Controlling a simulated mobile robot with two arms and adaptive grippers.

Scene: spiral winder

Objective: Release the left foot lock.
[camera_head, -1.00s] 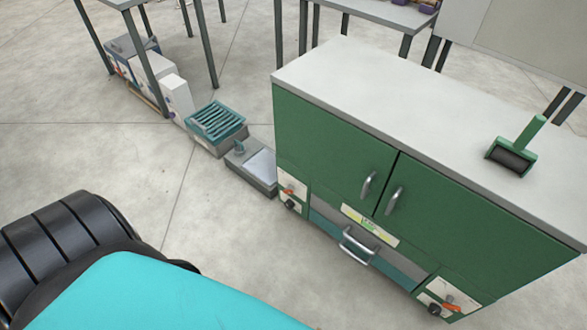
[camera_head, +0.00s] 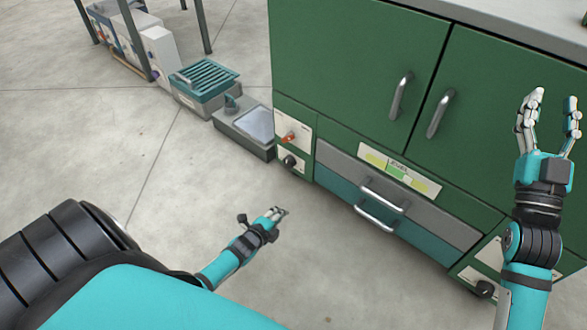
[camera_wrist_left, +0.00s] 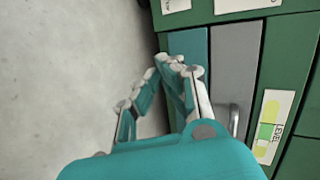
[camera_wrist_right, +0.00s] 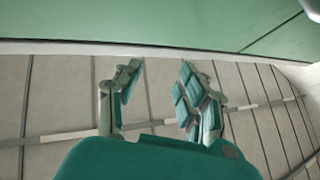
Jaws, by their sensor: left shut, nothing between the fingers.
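The green cabinet (camera_head: 360,60) has a white panel at its lower left with a small orange-red lever (camera_head: 289,137), which appears to be the left foot lock. A black knob-like part (camera_head: 289,160) is just below it. My left gripper (camera_head: 277,213) is shut and empty, low in front of the cabinet and apart from the lever. In the left wrist view its fingertips (camera_wrist_left: 174,64) point toward the cabinet's lower front; the lever cannot be made out there. My right gripper (camera_head: 553,100) is open and empty, raised in front of the right door.
A drawer with a metal handle (camera_head: 380,206) is in the lower middle of the cabinet. The right panel's black knob (camera_head: 485,288) is partly hidden by my right arm. A grey box (camera_head: 247,128) and a teal slatted crate (camera_head: 203,82) stand left of the cabinet. The floor in front is clear.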

